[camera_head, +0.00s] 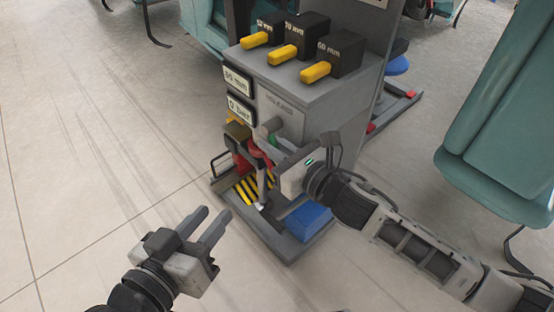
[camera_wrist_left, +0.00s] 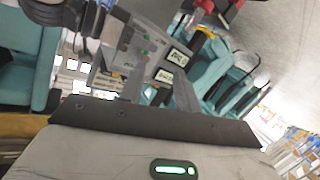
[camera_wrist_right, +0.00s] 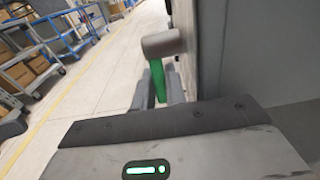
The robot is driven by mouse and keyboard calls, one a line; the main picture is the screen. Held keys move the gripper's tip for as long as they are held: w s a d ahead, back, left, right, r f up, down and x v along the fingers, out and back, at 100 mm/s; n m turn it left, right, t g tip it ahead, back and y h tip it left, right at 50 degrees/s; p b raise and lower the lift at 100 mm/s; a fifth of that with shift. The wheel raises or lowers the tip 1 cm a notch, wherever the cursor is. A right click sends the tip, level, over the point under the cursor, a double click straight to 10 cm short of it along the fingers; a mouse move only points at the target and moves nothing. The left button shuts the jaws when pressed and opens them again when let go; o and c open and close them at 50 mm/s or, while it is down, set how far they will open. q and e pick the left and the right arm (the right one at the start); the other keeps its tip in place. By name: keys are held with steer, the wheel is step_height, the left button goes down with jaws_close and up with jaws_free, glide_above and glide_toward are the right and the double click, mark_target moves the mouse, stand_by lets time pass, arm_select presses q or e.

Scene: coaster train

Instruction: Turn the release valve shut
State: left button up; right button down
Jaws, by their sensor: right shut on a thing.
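The release valve shows in the right wrist view as a grey round hub (camera_wrist_right: 163,43) with a green lever (camera_wrist_right: 157,82) hanging down from it. In the head view its grey hub (camera_head: 272,124) sticks out of the front of the grey machine, and the lever is mostly hidden behind my right gripper. My right gripper (camera_wrist_right: 158,88) is shut on the green lever, with one finger on each side of it. My left gripper (camera_head: 215,213) is open and empty, low in front of the machine and apart from it.
The grey machine (camera_head: 320,85) carries yellow-handled black blocks (camera_head: 315,72) on top and two displays, the lower one reading 0 bar (camera_head: 240,109). A blue block (camera_head: 308,222) and yellow-black stripes sit at its base. Teal seats (camera_head: 500,120) stand at the right. The floor at left is clear.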

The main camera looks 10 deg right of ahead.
steer(key=shift+w, duration=0.1)
stand_by(0.3)
steer(key=c, duration=1.7)
jaws_free()
steer(key=shift+a, duration=0.1)
steer(key=v, duration=1)
steer(key=p+v, duration=0.1)
steer(key=v, duration=0.5)
steer(key=shift+f, duration=0.3)
